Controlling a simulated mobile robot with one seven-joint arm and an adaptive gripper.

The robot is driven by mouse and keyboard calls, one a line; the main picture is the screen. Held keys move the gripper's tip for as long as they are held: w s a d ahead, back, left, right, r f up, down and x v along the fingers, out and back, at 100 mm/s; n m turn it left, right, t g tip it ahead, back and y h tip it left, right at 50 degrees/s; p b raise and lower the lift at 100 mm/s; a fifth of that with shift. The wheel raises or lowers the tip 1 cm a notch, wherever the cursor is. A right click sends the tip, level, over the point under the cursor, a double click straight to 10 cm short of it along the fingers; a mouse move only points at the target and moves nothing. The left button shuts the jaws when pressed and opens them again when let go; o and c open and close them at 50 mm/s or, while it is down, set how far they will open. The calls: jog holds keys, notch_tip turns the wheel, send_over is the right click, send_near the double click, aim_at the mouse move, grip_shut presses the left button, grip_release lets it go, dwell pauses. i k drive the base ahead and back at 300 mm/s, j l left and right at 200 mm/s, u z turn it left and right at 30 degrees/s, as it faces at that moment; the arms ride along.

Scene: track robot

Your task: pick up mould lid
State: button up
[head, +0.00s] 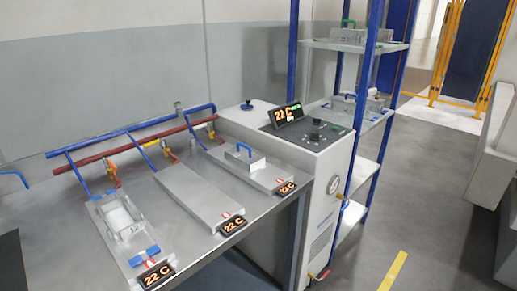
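A light grey block with a blue arched handle on top, which looks like a mould lid (244,162), rests on the right-hand metal plate (270,182) on the bench. A pale metal mould (121,216) lies on the left-hand plate; its details are too small to tell. A blue piece (145,257) lies near the front of that plate. My gripper does not show.
The middle plate (195,196) is bare. Blue and red pipes (130,135) with valves run along the back of the bench. A white control cabinet (325,190) stands right of the bench, beside the blue-post rack (375,150). Grey floor (430,210) is open on the right.

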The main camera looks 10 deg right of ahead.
aim_at(241, 155)
jog(key=i+l, duration=0.2)
jog(key=l, duration=0.2)
jog(key=i+l, duration=0.2)
jog(key=l, duration=0.2)
jog(key=i+l, duration=0.15)
jog(key=l, duration=0.2)
